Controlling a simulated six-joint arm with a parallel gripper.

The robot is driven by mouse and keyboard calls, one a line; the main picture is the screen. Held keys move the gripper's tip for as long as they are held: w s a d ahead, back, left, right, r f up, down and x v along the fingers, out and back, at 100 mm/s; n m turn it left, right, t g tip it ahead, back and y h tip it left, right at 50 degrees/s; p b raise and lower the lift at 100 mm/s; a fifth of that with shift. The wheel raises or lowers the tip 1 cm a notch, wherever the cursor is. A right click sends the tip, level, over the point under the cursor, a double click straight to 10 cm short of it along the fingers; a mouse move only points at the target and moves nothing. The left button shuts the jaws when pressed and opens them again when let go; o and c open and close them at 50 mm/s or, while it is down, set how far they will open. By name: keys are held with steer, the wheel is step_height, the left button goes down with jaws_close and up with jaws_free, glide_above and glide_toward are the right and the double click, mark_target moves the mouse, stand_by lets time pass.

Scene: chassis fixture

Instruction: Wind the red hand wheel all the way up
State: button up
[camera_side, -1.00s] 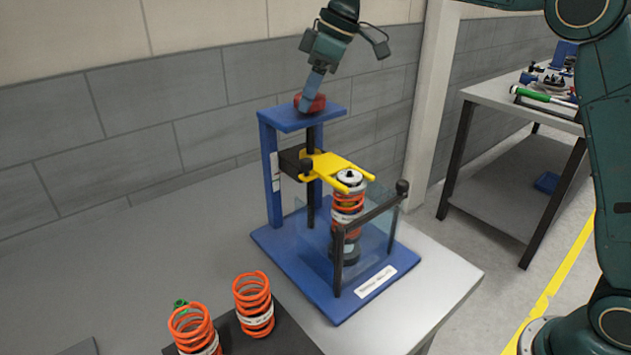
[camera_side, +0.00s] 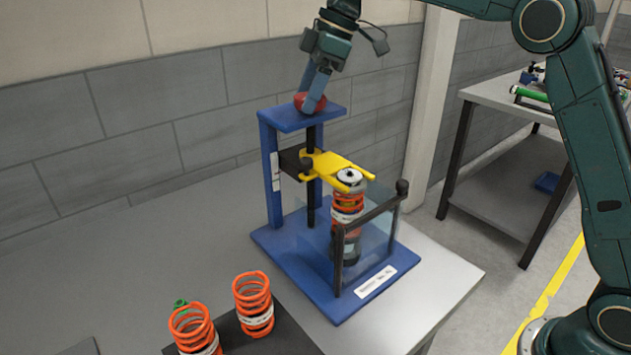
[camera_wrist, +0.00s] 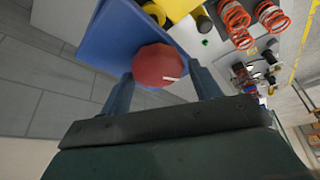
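The red hand wheel (camera_side: 316,104) sits on top of the blue press frame (camera_side: 283,119), above a dark screw. It shows in the wrist view (camera_wrist: 160,66) with a small white mark. My gripper (camera_side: 312,100) points down at the wheel, and in the wrist view (camera_wrist: 160,72) one finger is on each side of it. The fingertips are at or very close to its rim; I cannot tell whether they press on it. The yellow fork (camera_side: 335,165) is level with the top of the orange spring assembly (camera_side: 347,205), which stands upright in the press.
A clear guard with a dark bar (camera_side: 372,212) stands in front of the spring. Two loose orange springs (camera_side: 254,303) stand on a dark mat at the front. A second table (camera_side: 490,150) with tools is at the back right. The bench left of the press is clear.

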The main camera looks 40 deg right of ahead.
steer(key=shift+m, duration=0.7)
steer(key=shift+m+t+h, duration=0.7)
steer(key=shift+m, duration=1.1)
steer(key=shift+m+t+h, duration=0.2)
steer(key=shift+m+h, duration=0.25)
steer(key=shift+m, duration=0.85)
steer(key=shift+m+t+h, duration=0.2)
steer(key=shift+m+h, duration=0.25)
steer(key=shift+m, duration=0.85)
steer(key=shift+m+h, duration=1)
steer(key=shift+m, duration=1.5)
steer(key=shift+m+g+h, duration=0.3)
steer(key=shift+m+h, duration=0.3)
steer(key=shift+m, duration=0.9)
steer(key=shift+m, duration=0.7)
steer(key=shift+w+d+m+g+h, duration=0.1)
steer(key=shift+m+g+h, duration=0.2)
